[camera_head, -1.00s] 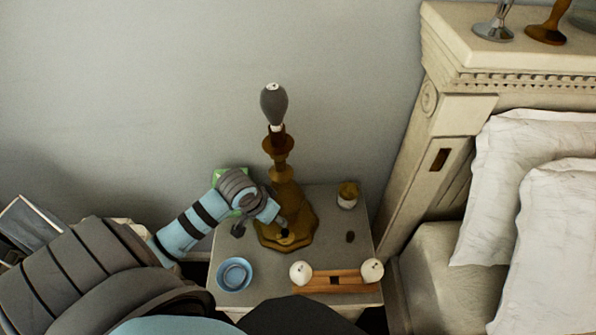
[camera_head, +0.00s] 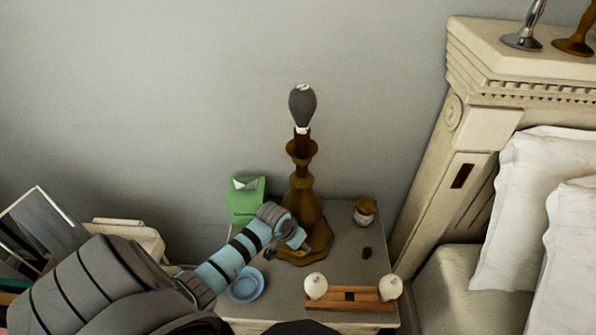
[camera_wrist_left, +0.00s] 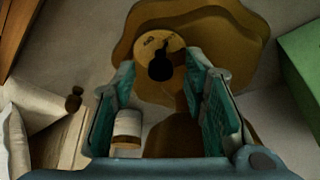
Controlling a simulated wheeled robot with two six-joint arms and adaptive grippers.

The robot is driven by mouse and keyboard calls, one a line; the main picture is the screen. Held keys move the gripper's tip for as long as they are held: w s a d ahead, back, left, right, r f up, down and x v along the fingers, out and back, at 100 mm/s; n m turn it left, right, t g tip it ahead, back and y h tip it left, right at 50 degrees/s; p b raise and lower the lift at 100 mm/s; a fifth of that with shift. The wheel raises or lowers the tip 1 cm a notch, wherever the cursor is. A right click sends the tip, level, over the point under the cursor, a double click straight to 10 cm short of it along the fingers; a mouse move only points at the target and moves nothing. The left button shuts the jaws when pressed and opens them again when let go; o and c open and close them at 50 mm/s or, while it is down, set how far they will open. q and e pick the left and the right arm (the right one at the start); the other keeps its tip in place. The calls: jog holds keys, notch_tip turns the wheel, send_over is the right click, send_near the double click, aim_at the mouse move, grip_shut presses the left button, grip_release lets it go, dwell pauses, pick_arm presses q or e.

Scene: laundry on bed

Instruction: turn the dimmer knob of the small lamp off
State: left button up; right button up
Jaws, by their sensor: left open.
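The small lamp (camera_head: 305,205) is brown and brass-coloured, with a dark grey bulb, and stands upright on the nightstand. The dimmer knob (camera_wrist_left: 160,66) is a small dark keyhole-shaped piece on a round brass disc on the lamp base (camera_wrist_left: 232,38), seen in the left wrist view. My left gripper (camera_wrist_left: 160,75) is open, with its two teal-padded fingers on either side of the knob; I cannot tell whether they touch it. In the head view this gripper (camera_head: 301,242) is at the front of the lamp base and covers the knob. My right gripper is not in view.
The nightstand (camera_head: 285,300) also bears a green box (camera_head: 245,203), a blue dish (camera_head: 246,285), a jar (camera_head: 365,211), a small dark object (camera_head: 367,253) and a wooden holder (camera_head: 350,298) with two white balls. The bed's headboard (camera_head: 470,130) rises at the right.

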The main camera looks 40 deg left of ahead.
pick_arm(q)
jog(key=shift+s+r, duration=0.1)
jog(key=shift+s, duration=0.05)
jog(key=shift+c, duration=1.3)
jog(key=c, duration=0.7)
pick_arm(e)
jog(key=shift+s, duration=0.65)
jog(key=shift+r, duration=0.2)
